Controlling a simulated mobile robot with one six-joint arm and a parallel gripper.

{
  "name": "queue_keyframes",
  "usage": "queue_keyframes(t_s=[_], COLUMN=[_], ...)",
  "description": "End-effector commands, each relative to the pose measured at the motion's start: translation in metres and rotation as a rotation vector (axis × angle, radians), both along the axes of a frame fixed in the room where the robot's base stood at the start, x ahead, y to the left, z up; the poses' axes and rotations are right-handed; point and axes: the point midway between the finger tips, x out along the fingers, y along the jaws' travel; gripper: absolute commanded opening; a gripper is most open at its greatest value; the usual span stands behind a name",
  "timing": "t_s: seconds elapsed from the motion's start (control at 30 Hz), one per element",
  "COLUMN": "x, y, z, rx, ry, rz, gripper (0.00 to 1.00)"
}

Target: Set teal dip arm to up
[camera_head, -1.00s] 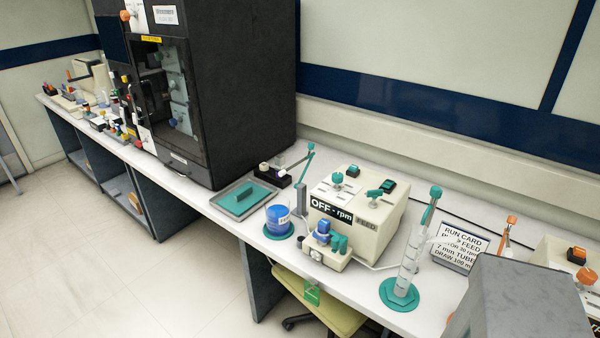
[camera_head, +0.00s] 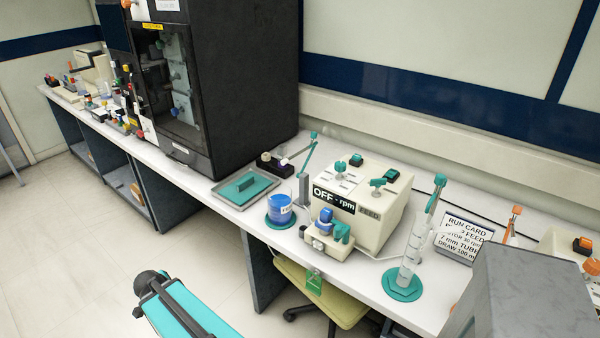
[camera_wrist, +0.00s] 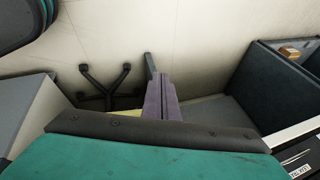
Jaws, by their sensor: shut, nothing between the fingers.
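Two teal arms show in the head view, and I cannot tell for sure which is the dip arm. One teal arm (camera_head: 308,154) stands on a grey post beside the blue jar (camera_head: 280,210) and slants steeply upward. The other teal arm (camera_head: 435,193) is at the top of the clear cylinder (camera_head: 413,245) on a teal base, also pointing steeply up. My gripper (camera_wrist: 160,80) shows in the wrist view as purple-grey fingers, shut and empty, over the floor. It is away from both arms and touches neither.
A cream pump box (camera_head: 380,215) reading OFF stands between the two arms. A grey tray (camera_head: 225,193) and black cabinet (camera_head: 250,80) are to the left. A run card (camera_head: 462,238) stands to the right. A chair (camera_head: 335,295) is under the bench. Open floor lies in front.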

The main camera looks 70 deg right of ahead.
Motion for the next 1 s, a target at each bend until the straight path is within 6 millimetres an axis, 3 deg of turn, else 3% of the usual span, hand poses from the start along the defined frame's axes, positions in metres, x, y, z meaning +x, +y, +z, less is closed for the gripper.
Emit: queue_keyframes(t_s=[0.2,0.47,0.77,1.0], x=[0.014,0.007,-0.033,-0.090], y=[-0.074,-0.159,-0.252,-0.316], z=[0.062,0.141,0.236,0.314], rx=[-0.067,-0.148,-0.258,-0.360], ry=[-0.173,-0.357,-0.540,-0.663], rz=[-0.192,-0.387,-0.577,-0.709], gripper=[0.00,0.00,0.00,0.00])
